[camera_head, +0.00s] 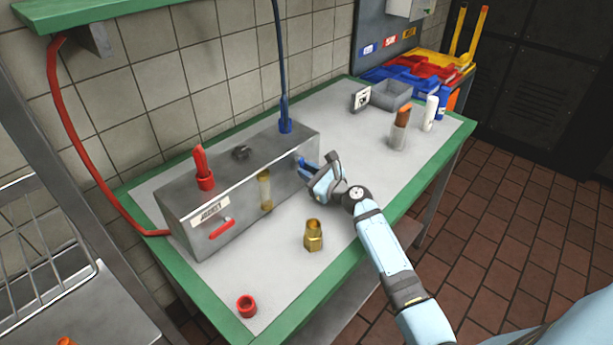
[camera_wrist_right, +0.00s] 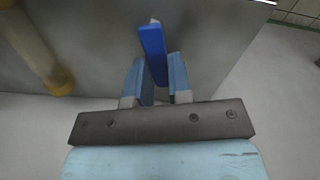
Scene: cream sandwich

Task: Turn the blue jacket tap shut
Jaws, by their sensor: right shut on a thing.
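The blue jacket tap (camera_head: 302,162) is on the right part of the front face of a grey metal box (camera_head: 190,236). My right gripper (camera_head: 314,172) is at the tap, its arm coming in from the lower right. In the right wrist view the tap's blue handle (camera_wrist_right: 152,52) stands slightly tilted between the two fingers of the gripper (camera_wrist_right: 158,82), which are shut on it. In the head view the gripper partly hides the handle. My left gripper is not in view.
A red tap handle (camera_head: 221,229) and a sight glass (camera_head: 265,190) are on the box front. A brass fitting (camera_head: 313,236) and a red ring (camera_head: 247,306) stand on the green-edged bench (camera_head: 283,325). Bottles and bins are at the back right.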

